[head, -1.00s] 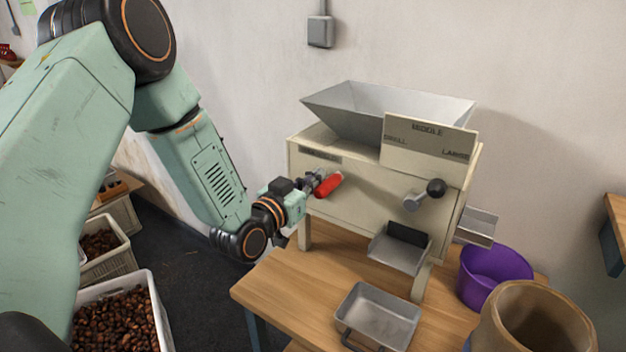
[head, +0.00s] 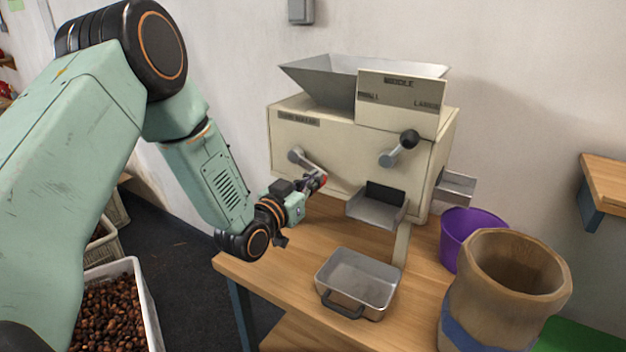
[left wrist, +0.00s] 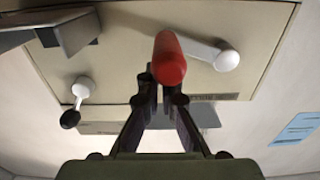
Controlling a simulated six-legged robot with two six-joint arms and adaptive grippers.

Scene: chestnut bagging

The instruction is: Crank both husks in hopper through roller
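The cream roller machine (head: 340,150) stands on a wooden table, with a grey metal hopper (head: 325,85) on top; its inside is hidden, so no husks show. A metal crank arm (head: 303,160) on its front slants down to the right to a red handle (head: 323,180). My left gripper (head: 316,184) is at this handle. In the left wrist view the red handle (left wrist: 170,60) sits between the fingertips of the left gripper (left wrist: 161,80), which look closed on it. My right gripper is out of view.
A black-knobbed lever (head: 400,147) and an outlet chute (head: 375,208) are right of the crank. A metal tray (head: 357,280) lies below. A purple bucket (head: 455,238) and a brown barrel-shaped container (head: 512,265) stand right. A chestnut crate (head: 147,305) is at lower left.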

